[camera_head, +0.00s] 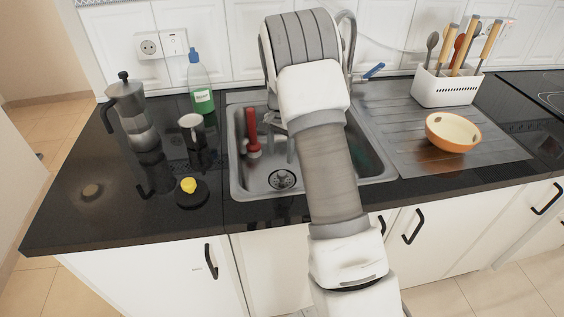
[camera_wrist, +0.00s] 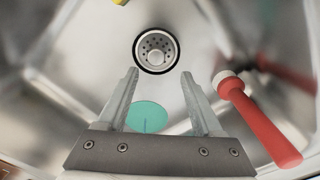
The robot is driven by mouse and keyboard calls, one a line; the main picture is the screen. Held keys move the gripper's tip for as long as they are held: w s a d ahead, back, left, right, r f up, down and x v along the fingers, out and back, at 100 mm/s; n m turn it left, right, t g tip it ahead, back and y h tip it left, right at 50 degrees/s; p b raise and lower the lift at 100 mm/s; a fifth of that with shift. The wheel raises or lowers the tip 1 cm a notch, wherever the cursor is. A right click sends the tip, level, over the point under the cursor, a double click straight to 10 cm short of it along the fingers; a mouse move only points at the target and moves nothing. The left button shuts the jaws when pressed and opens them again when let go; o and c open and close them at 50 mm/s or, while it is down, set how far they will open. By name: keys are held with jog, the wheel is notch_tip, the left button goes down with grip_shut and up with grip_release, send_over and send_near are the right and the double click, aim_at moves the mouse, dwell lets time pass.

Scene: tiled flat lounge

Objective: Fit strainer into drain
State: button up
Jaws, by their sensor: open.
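The drain (camera_head: 283,179) is a round, dark-ringed opening in the floor of the steel sink. In the wrist view its black ring (camera_wrist: 138,54) lies just beyond my fingertips.
A red-handled tool (camera_head: 252,132) is in the sink and shows right of my fingers in the wrist view (camera_wrist: 258,118). A teal disc (camera_wrist: 147,116) appears between my finger bases.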

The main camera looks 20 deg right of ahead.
jog(key=s+a+r+n+t+p, duration=0.1)
jog(key=s+r, duration=0.2)
jog(key=r, duration=0.6)
jog(key=s+a+r+n+p, duration=0.1)
jog(key=s+a+r, duration=0.1)
jog(key=r, duration=0.7)
jog(key=s+a+r+n+t, duration=0.2)
jog(key=s+a+r+n, duration=0.15)
jog(key=s, duration=0.45)
jog(key=s+a+r+n+t, duration=0.1)
jog(key=s+a+r+n, duration=0.15)
jog(key=s+r, duration=0.45)
jog(key=s+a+f+n+t, duration=0.1)
jog(key=s+a+f+n, duration=0.1)
jog(key=s, duration=1)
jog(key=shift+f+n+t, duration=0.3)
jog(key=shift+f+n, duration=0.3)
jog(key=shift+f, duration=0.3)
jog(key=shift+r, duration=0.15)
